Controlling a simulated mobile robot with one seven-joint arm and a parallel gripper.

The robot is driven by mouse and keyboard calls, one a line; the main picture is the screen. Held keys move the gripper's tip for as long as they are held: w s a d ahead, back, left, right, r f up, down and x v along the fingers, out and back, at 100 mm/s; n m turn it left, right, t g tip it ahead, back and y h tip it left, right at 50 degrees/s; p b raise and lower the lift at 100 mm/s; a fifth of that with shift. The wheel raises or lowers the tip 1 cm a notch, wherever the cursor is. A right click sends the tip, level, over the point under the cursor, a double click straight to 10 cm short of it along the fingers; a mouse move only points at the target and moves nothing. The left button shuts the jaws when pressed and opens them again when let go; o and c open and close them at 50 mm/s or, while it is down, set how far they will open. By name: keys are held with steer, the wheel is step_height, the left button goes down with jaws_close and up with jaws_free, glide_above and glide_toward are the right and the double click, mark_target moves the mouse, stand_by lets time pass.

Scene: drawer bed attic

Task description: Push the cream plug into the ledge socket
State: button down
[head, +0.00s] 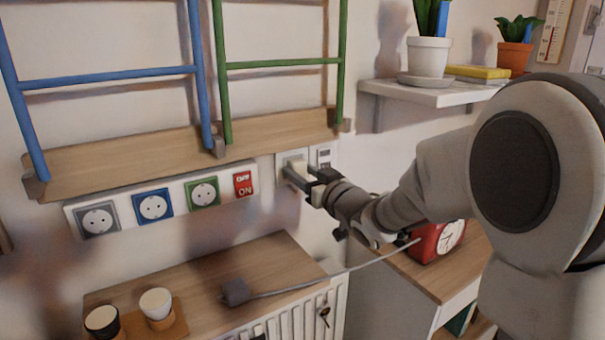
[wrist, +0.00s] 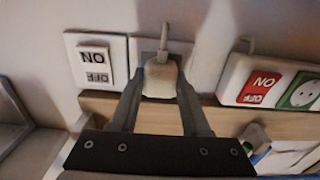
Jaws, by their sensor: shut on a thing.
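The cream plug (wrist: 161,77) is between the two fingers of my gripper (wrist: 160,86), which is shut on it. A pale cord rises from the plug in the wrist view. The plug is in front of the square ledge socket (wrist: 140,48), covering most of its face. In the head view the plug (head: 298,167) is also up against the socket plate (head: 284,157), with my gripper (head: 305,184) reaching it from the right. I cannot tell whether a gap is left between plug and socket; the pins are hidden.
A switch plate (wrist: 95,60) sits beside the socket. A power strip (head: 129,208) with several sockets and a red switch (head: 243,184) is on the wall to the left, below a wooden ledge (head: 110,165). A grey plug (head: 235,292) lies on the cabinet top below.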

steer(key=shift+c, duration=1.5)
jaws_free()
steer(key=p+v, duration=0.2)
steer(key=v, duration=1.5)
steer(key=shift+s, duration=0.2)
steer(key=shift+d, duration=0.2)
